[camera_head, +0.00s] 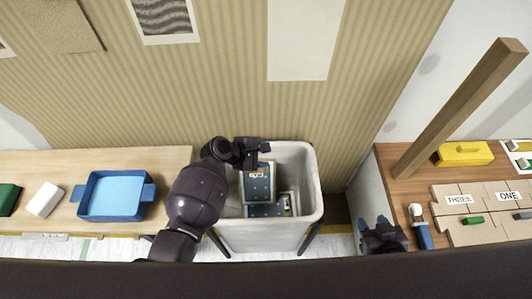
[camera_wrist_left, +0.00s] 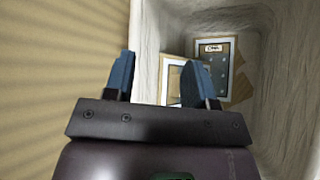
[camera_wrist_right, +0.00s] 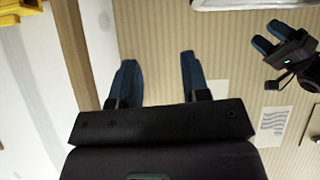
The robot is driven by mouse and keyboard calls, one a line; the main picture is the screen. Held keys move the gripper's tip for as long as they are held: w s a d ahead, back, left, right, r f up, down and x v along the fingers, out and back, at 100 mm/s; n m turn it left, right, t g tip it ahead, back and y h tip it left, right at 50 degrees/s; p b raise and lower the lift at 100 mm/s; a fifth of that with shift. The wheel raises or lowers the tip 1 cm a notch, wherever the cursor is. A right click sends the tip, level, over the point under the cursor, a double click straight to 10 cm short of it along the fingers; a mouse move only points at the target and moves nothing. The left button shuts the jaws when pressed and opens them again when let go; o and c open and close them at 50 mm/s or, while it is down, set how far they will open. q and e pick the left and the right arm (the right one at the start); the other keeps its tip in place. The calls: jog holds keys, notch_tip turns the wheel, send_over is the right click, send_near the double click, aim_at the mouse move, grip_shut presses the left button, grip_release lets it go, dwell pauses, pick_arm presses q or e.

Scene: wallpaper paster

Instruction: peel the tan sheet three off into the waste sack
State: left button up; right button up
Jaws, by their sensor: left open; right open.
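A plain tan sheet (camera_head: 50,25) hangs on the striped wall at the upper left of the head view; no number is readable on it. The waste sack (camera_head: 312,195) is a whitish open bin at the foot of the wall. Pale-edged panels (camera_head: 258,185) with dotted faces lie inside it, with tan pieces beside them in the left wrist view (camera_wrist_left: 238,85). My left gripper (camera_head: 264,157) is open and empty over the sack's mouth. My right gripper (camera_head: 378,226) is open and empty beside the right table's left edge.
A white sheet (camera_head: 305,40) and a patterned sheet (camera_head: 163,18) hang on the wall. The left table holds a blue tray (camera_head: 82,200) and a white block (camera_head: 45,199). The right table has a wooden post (camera_head: 460,108), a yellow box (camera_head: 463,153) and tan tiles marked THREE (camera_head: 459,199) and ONE (camera_head: 509,196).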

pick_arm(q)
jog(key=p+v, duration=0.2)
jog(key=v, duration=0.7)
dwell(0.4)
